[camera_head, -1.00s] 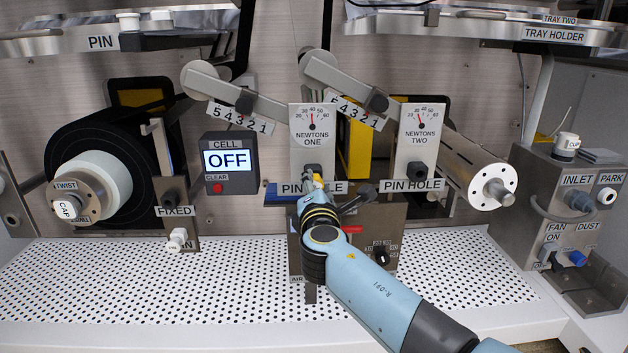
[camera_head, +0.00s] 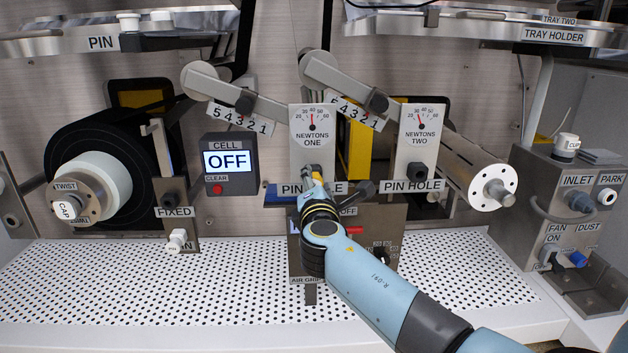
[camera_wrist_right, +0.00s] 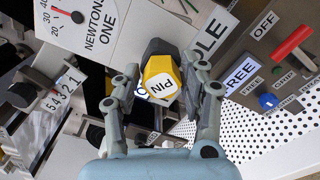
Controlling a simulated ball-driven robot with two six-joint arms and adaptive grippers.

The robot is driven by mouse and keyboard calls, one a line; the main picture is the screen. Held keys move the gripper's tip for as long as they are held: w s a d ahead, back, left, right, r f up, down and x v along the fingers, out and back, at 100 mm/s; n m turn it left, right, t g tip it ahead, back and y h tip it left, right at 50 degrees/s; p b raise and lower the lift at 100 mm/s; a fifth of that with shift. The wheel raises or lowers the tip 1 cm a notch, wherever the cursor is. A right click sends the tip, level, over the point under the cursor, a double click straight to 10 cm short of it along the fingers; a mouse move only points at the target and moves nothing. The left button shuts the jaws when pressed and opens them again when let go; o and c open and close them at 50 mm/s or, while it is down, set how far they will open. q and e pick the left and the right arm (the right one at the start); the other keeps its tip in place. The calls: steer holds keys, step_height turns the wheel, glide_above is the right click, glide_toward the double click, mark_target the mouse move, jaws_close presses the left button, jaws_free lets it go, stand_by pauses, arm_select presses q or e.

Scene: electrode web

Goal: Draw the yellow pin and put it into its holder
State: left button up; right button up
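The yellow pin (camera_wrist_right: 161,78), its face marked PIN, sits at a dark collar on the NEWTONS ONE plate (camera_head: 312,140); its head also shows small in the head view (camera_head: 317,178). My right gripper (camera_wrist_right: 161,88) has its fingers on both sides of the pin head. The right-hand finger looks close against it, and a narrow gap shows at the left-hand finger, so it looks open around the pin. The pin's shaft is hidden. I cannot tell which fitting is the pin's holder; a shelf labelled PIN (camera_head: 103,43) is at upper left. My left gripper is not in view.
A second plate, NEWTONS TWO (camera_head: 421,140), stands to the right, above a PIN HOLE label. A control panel with a red lever (camera_wrist_right: 293,43) lies below the pin. The CELL box (camera_head: 230,163) reads OFF. The perforated table (camera_head: 130,285) is mostly clear.

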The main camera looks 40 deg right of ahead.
steer(key=o, duration=0.3)
steer(key=shift+f, duration=0.1)
steer(key=v, duration=0.9)
steer(key=shift+a, duration=0.1)
stand_by(0.6)
